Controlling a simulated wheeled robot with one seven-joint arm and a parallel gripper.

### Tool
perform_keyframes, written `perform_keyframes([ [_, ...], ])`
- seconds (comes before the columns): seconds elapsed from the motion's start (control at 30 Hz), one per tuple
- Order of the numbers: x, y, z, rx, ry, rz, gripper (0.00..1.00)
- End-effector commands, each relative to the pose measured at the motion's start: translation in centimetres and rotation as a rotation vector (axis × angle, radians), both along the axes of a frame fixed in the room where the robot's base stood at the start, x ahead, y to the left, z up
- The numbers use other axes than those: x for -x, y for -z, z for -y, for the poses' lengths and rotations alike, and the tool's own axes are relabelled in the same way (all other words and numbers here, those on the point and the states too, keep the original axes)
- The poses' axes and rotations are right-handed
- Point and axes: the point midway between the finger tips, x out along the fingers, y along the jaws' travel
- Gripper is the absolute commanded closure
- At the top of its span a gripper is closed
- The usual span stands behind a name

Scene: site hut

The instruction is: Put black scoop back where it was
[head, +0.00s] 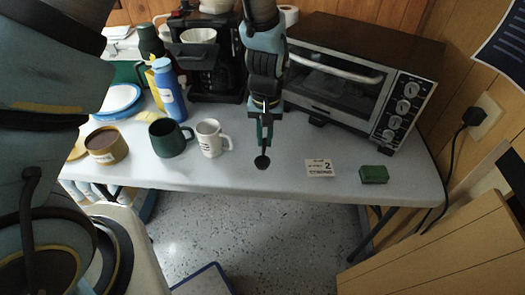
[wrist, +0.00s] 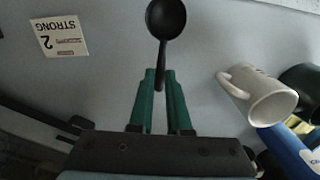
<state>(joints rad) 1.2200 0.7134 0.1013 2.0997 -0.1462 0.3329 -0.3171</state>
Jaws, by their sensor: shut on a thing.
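The black scoop (head: 262,162) shows below my gripper (head: 265,138), over the front part of the table, right of the white mug (head: 211,138). In the wrist view the scoop (wrist: 166,20) has a round bowl, and its thin handle runs down between the green fingers of my gripper (wrist: 160,78). The fingers are shut on the handle. I cannot tell whether the bowl touches the table. A white card (head: 319,167) marked "2" and "STRONG" lies to the right of the scoop; it also shows in the wrist view (wrist: 60,36).
A green mug (head: 170,138), a brown-yellow tin (head: 106,146) and a blue bottle (head: 169,92) stand on the left. A coffee maker (head: 200,72) and a toaster oven (head: 345,85) stand behind. A green block (head: 374,174) lies right of the card. The table front (head: 290,180) is clear.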

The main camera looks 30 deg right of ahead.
Motion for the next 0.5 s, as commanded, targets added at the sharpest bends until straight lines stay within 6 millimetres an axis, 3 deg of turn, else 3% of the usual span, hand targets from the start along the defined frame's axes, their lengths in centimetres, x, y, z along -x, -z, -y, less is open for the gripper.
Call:
perform_keyframes([
  [0.5,0.0,5.1,0.0,0.001,-0.001,-0.001,1.0],
])
